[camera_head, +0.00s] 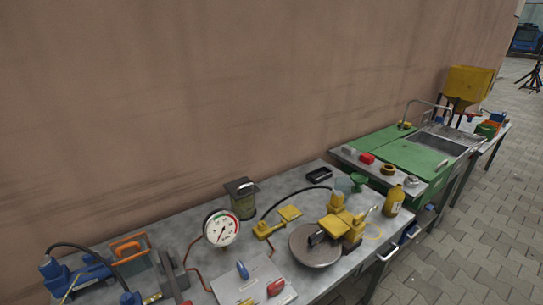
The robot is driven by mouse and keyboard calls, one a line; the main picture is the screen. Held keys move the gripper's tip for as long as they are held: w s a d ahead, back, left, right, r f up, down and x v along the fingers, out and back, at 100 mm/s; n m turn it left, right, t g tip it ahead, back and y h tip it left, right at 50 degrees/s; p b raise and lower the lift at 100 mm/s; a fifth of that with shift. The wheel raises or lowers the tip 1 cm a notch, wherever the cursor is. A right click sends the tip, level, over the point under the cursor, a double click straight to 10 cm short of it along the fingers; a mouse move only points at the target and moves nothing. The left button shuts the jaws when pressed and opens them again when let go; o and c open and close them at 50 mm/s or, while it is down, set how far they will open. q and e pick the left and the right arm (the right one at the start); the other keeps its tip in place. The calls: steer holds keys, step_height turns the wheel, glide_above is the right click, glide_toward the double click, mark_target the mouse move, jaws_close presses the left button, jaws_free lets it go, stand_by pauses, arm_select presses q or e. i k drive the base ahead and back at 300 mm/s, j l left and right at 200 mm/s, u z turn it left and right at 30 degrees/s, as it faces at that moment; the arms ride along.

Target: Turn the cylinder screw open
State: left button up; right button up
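Neither of my grippers shows in the head view. A yellow device (337,222) with upright parts stands by a round grey plate (315,246) on the grey workbench (210,222). A round white pressure gauge (221,228) with a red and green scale stands left of it. A blue device (82,273) with a black hose lies at the bench's left end. I cannot tell which small part is the cylinder screw, or whether it is open.
A flat plate with blue and red handles (250,281) lies near the front edge. A lidded canister (243,199), yellow bottle (393,201) and green funnel (358,182) stand on the bench. A green bench (405,153) adjoins at right. Paved floor (465,250) is clear in front.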

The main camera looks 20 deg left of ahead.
mark_target(87, 259)
steer(key=u, duration=2.1)
